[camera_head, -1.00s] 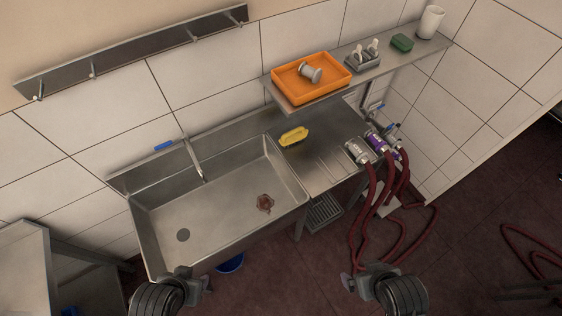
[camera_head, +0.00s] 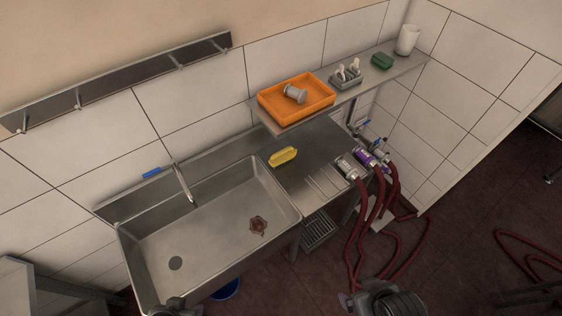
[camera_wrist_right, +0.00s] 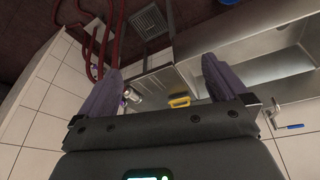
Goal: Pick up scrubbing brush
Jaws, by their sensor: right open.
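The scrubbing brush (camera_head: 283,157), a yellow oblong, lies on the steel counter just right of the sink. It also shows in the right wrist view (camera_wrist_right: 179,101), beyond and between the fingers. My right gripper (camera_wrist_right: 160,80) is open and empty, its two purple-grey fingers spread wide. In the head view its wrist sits at the bottom edge, well apart from the brush. My left gripper (camera_head: 178,304) is only partly in view at the bottom edge, in front of the sink; its fingers are too cut off to read.
Metal-ended pump fittings (camera_head: 348,167) with dark red hoses (camera_head: 363,225) stand at the counter's right. A shelf above holds an orange tray (camera_head: 297,112), a bottle holder, a green block (camera_head: 382,61) and a white cup (camera_head: 408,40).

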